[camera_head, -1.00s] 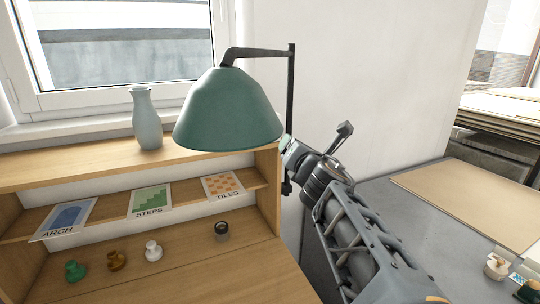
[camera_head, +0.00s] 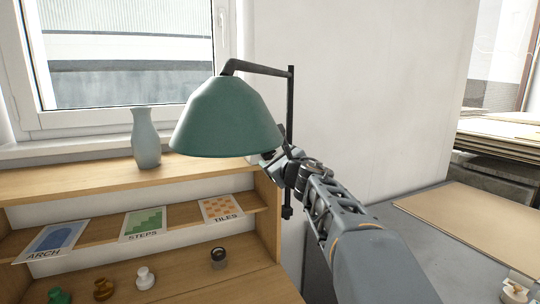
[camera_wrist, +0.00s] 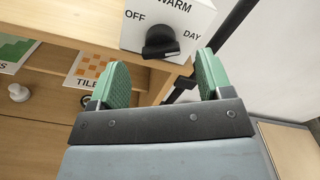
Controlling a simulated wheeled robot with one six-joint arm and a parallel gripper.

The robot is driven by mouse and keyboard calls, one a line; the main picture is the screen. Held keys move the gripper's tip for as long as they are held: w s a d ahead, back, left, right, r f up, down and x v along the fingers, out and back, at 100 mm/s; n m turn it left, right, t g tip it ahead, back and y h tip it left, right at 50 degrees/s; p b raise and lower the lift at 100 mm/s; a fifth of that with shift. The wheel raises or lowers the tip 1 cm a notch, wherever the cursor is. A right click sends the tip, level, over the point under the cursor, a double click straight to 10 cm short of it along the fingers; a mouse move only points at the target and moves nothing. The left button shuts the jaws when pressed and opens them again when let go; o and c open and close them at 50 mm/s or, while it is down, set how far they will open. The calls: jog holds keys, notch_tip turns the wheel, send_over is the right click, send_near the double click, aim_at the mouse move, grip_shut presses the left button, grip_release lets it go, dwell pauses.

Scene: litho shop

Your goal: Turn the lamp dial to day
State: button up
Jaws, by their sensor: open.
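The lamp dial is a black knob (camera_wrist: 162,42) on a white box (camera_wrist: 190,14) marked OFF, WARM and DAY in the wrist view. OFF is at its left, DAY at its right. I cannot tell for sure which mark the knob points at. My gripper (camera_wrist: 162,66) is open and empty, its green-padded fingers on either side of the line toward the knob, apart from it. In the head view the green lamp (camera_head: 226,118) hangs from a black post (camera_head: 291,110); its shade hides the dial and part of my gripper.
A wooden shelf (camera_head: 190,170) carries a pale vase (camera_head: 146,140). Cards marked ARCH, STEPS and TILES (camera_head: 222,209) stand below, with several small knobbed pieces in front. A grey table (camera_head: 400,240) with a tan board (camera_head: 470,225) is at the right.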

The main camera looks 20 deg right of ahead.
aim_at(270, 155)
jog(key=shift+w, duration=2.05)
jog(key=shift+c, duration=0.2)
jog(key=c, duration=0.9)
